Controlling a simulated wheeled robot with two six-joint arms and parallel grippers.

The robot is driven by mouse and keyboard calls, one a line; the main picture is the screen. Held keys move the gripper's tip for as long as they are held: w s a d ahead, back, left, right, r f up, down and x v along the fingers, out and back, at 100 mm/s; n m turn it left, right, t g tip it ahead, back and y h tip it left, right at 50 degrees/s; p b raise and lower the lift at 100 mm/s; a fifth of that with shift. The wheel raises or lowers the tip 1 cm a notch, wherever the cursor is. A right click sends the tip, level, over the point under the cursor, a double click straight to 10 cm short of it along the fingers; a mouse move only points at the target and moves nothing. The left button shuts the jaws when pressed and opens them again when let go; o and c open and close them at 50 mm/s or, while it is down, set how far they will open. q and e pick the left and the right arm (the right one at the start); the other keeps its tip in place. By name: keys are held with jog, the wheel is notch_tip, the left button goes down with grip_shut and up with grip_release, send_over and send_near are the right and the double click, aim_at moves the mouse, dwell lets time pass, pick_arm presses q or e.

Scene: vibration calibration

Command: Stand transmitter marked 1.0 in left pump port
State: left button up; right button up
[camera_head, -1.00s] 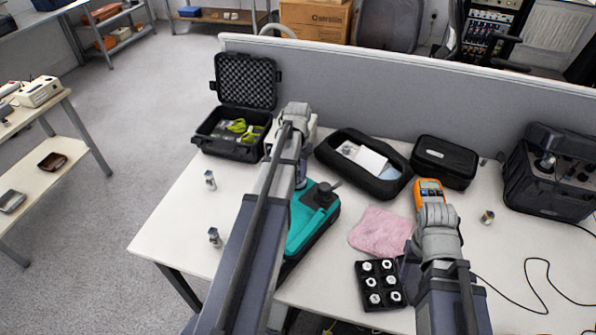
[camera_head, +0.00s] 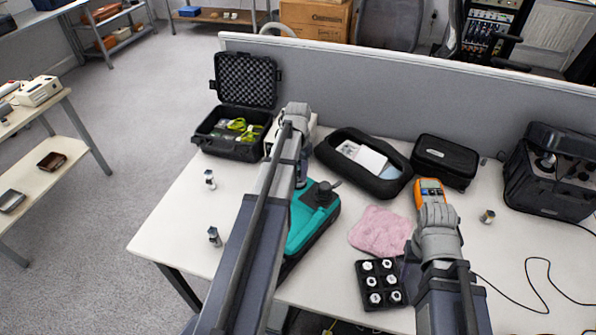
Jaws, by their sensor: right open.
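Small metal cylinders that may be the transmitters stand on the white table: one at far left (camera_head: 210,179), another nearer the front (camera_head: 214,237), and a third at right (camera_head: 487,217). I cannot read a 1.0 mark on any. A teal unit with a black top (camera_head: 314,218) is partly hidden behind my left arm. I cannot make out which thing is the pump or its left port. My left gripper (camera_head: 301,172) is over the teal unit's far end; its fingertips are mostly hidden. My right gripper (camera_head: 437,222) is open by the orange meter (camera_head: 430,188) and pink cloth; my wrist hides its fingers.
A black box unit (camera_head: 550,172) stands at right. A pink cloth (camera_head: 380,232) and a black tray of fittings (camera_head: 381,284) lie in front.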

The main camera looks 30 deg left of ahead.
pick_arm(q)
jog(key=o, duration=0.4)
jog(key=shift+c, duration=0.2)
jog(key=shift+r, duration=0.2)
pick_arm(e)
jog(key=shift+r, duration=0.15)
pick_arm(q)
notch_tip(320, 180, up, 8)
jog(key=p, duration=0.8)
jog(key=shift+f, duration=0.3)
pick_arm(e)
notch_tip(320, 180, up, 8)
jog(key=shift+f, duration=0.25)
